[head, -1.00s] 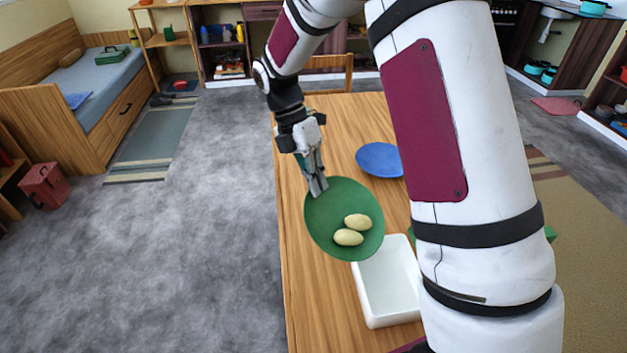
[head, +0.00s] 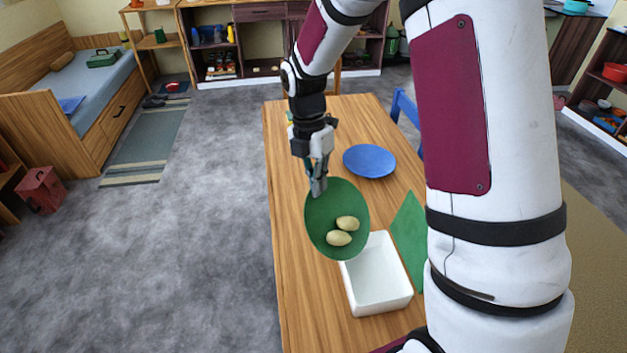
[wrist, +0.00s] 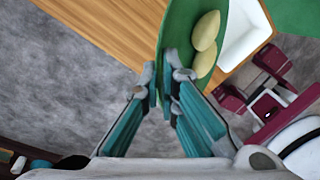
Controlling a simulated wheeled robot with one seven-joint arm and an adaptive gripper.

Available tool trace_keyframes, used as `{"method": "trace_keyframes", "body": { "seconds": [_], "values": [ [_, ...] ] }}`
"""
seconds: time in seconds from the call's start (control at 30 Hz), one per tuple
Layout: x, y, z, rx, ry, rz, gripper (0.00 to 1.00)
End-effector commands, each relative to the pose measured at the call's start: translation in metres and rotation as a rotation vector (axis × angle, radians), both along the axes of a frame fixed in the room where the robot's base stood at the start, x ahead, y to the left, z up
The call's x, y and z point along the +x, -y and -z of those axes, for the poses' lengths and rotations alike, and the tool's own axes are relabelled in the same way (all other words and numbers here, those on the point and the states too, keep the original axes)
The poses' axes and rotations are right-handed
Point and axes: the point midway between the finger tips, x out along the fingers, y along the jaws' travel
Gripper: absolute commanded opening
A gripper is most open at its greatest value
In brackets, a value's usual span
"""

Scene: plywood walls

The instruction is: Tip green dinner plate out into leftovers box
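The green dinner plate (head: 320,215) is held in the air above the table, tilted, with two pale yellow-green potato-like items (head: 347,223) on it towards its right side. My gripper (head: 319,190) is shut on the plate's far rim. In the wrist view the fingertips (wrist: 167,85) close on the rim of the plate (wrist: 176,38), and the two items (wrist: 206,30) lie beyond them. The white leftovers box (head: 378,275) stands on the table to the right of and below the plate; the plate's lower right edge overlaps its far left corner in the head view. The box looks empty.
A blue plate (head: 369,161) lies on the wooden table (head: 300,290) behind the box. A green mat or sheet (head: 408,235) lies right of the box, partly hidden by my arm. A blue chair (head: 406,108) stands beyond the table's right side.

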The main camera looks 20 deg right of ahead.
Motion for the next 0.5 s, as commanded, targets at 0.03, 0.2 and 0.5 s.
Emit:
{"method": "trace_keyframes", "body": {
  "seconds": [0.03, 0.2, 0.5],
  "values": [
    [-0.004, 0.002, -0.004, 0.007, 0.01, 0.001, 0.0],
    [-0.01, 0.005, -0.008, 0.031, 0.048, 0.001, 0.0],
    [-0.019, 0.011, -0.016, 0.073, 0.11, 0.001, 0.0]
  ]
}}
